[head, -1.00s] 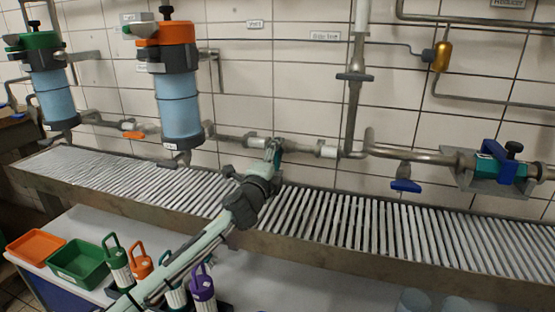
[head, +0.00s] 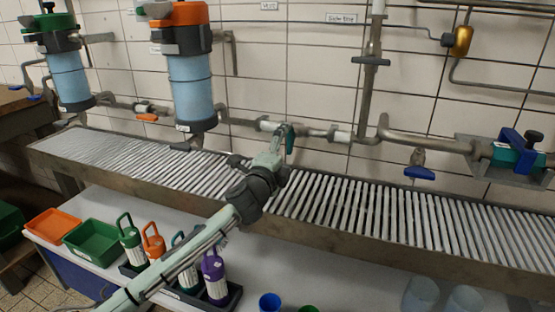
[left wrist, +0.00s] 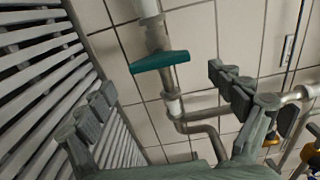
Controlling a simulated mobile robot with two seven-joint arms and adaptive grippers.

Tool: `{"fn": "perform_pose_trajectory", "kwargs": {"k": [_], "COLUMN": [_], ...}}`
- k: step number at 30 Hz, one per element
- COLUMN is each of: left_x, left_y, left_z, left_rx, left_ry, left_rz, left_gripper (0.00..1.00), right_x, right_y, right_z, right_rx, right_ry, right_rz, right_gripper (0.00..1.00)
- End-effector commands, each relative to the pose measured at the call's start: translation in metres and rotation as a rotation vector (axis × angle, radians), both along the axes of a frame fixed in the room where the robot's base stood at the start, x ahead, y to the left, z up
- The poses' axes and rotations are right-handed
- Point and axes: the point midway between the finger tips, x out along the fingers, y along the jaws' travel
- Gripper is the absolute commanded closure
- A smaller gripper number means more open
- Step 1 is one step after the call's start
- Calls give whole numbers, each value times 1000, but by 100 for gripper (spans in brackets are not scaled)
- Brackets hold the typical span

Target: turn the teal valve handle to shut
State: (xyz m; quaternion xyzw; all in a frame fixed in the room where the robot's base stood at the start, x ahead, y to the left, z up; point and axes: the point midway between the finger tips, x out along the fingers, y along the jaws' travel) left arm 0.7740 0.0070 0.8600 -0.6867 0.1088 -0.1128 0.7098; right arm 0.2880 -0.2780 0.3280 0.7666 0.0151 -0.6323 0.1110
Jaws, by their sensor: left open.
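The teal valve handle (head: 290,139) is on the horizontal wall pipe above the slatted rack, right of the orange-topped filter. In the left wrist view the teal handle (left wrist: 160,62) lies across the pipe as a flat bar. My left gripper (head: 272,150) is just left of and below the handle in the head view. In the left wrist view its two fingers (left wrist: 162,97) are spread wide, with nothing between them. The handle shows beyond the fingertips, apart from both. My right gripper is not in view.
The slatted rack (head: 340,205) runs below the pipe. A blue handle (head: 419,173) hangs at the right, and a blue-and-teal valve (head: 515,155) is farther right. The orange-topped filter (head: 190,75) stands left. Bottles and bins, including a green bin (head: 92,240), are on the table below.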

Motion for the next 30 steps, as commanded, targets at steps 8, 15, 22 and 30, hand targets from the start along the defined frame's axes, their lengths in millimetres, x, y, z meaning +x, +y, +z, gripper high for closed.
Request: {"fn": "perform_pose_trajectory", "kwargs": {"k": [8,15,22,30], "left_x": [-57,-78,-80,-72], "left_y": [19,26,26,24], "left_z": [-1,0,0,1], "left_rx": [3,2,2,2], "left_ry": [1,0,-1,-2], "left_rz": [0,1,1,2], "left_gripper": [7,7,7,7], "right_x": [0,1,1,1], "right_y": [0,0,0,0], "right_z": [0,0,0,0], "right_rx": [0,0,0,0], "right_ry": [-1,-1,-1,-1], "right_rz": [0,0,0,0], "right_gripper": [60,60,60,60]}}
